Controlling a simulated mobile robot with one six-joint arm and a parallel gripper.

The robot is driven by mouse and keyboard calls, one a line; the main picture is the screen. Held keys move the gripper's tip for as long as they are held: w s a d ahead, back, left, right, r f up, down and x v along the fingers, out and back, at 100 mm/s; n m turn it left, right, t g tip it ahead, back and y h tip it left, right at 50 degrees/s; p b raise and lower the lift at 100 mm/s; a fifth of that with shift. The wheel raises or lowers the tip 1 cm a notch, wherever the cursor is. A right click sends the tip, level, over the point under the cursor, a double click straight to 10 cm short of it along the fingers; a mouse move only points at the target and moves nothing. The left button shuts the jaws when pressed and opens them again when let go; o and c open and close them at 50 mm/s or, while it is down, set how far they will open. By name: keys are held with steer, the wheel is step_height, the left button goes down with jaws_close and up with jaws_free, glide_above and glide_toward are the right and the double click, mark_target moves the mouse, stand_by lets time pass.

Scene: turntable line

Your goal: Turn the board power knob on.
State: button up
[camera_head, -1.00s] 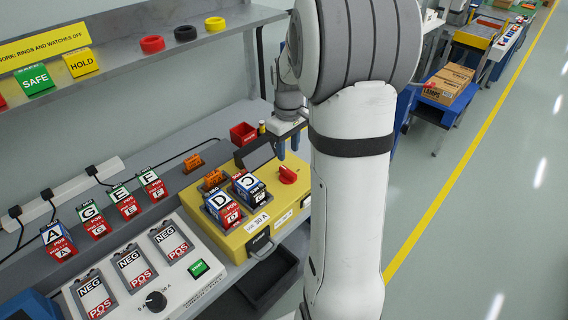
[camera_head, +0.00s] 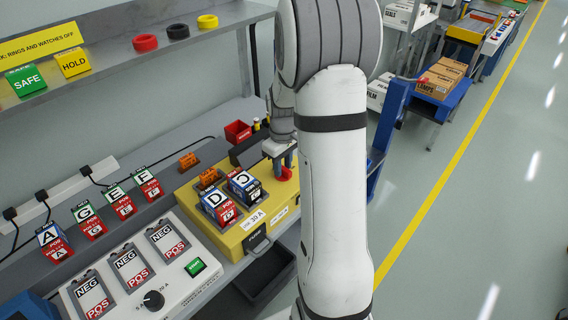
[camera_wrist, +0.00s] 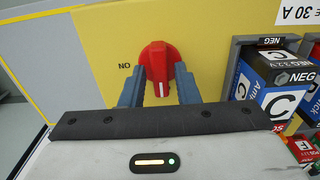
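The red board power knob (camera_wrist: 158,62) is on the yellow board face, in the upper middle of the wrist view. Its white mark points toward the bottom of the picture, and a label that reads "NO" in this view is to its left. My gripper (camera_wrist: 160,78) is open, with one blue finger on each side of the knob; I cannot tell whether they touch it. In the head view my gripper (camera_head: 282,163) is low over the right part of the yellow board (camera_head: 233,240), and the knob (camera_head: 286,174) is partly hidden behind the fingers.
Battery modules, including one marked C (camera_wrist: 277,78), stand in the board close beside the knob. A shelf (camera_head: 110,75) runs above, and a small red bin (camera_head: 238,132) is behind.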

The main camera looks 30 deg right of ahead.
jaws_close()
steer(key=shift+m, duration=0.3)
steer(key=m+b, duration=0.1)
steer(key=m, duration=0.2)
steer(key=m+b, duration=0.1)
steer(key=m, duration=0.8)
steer(key=shift+m+b, duration=0.3)
steer(key=shift+b, duration=0.1)
steer(key=m, duration=0.4)
steer(key=shift+r+m+b, duration=0.1)
steer(key=shift+m+b, duration=0.2)
steer(key=shift+o, duration=1.1)
jaws_free()
